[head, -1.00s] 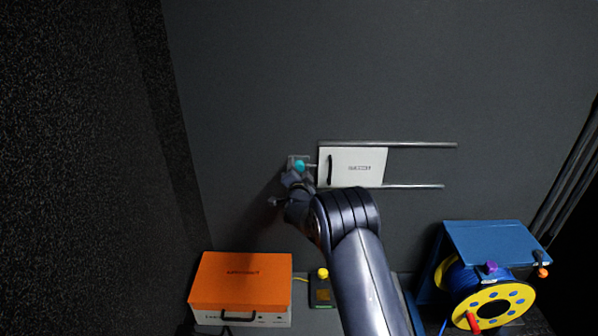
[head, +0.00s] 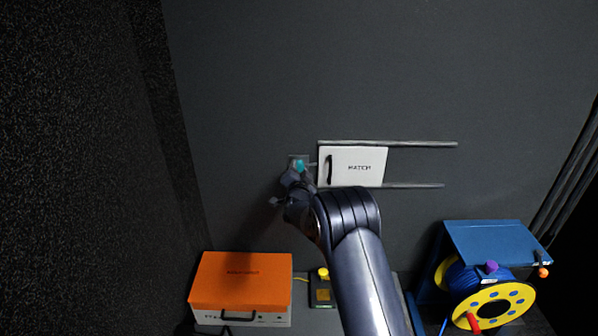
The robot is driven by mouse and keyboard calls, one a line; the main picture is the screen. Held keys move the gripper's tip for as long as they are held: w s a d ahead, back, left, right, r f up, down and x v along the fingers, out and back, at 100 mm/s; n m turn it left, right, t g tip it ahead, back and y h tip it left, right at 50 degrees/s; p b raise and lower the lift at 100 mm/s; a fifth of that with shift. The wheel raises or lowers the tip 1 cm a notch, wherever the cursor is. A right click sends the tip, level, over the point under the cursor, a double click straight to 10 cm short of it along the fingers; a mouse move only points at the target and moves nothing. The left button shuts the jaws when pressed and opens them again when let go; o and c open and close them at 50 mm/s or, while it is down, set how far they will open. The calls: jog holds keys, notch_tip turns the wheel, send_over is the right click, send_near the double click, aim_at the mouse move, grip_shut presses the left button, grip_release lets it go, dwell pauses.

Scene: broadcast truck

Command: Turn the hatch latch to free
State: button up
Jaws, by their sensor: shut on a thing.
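The white hatch panel (head: 358,167), marked HATCH, sits between two horizontal rails on the dark wall and has a black vertical handle (head: 329,169) near its left edge. The teal hatch latch (head: 299,166) is on a small grey plate just left of the panel. A thin grey bar shows between the latch and the panel. My gripper (head: 298,176) is at the latch from below and is shut on it. The fingertips are small and partly hidden by my wrist.
The upper rail (head: 420,144) and lower rail (head: 415,186) run right of the panel along bare wall. Below stand an orange-lidded case (head: 240,278), a small dark device with a yellow knob (head: 323,274), and a blue stand (head: 495,245) with a yellow cable reel (head: 510,293).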

jog(key=n, duration=0.4)
jog(key=shift+b, duration=0.3)
jog(key=n, duration=0.4)
jog(key=shift+r+n, duration=0.1)
jog(key=shift+n, duration=0.2)
jog(key=n+p, duration=0.1)
jog(key=n, duration=0.3)
jog(key=shift+a+n, duration=0.1)
jog(key=shift+n, duration=0.2)
jog(key=shift+n+p, duration=0.65)
jog(key=shift+n, duration=1.25)
jog(key=o, duration=1)
jog(key=shift+s, duration=0.1)
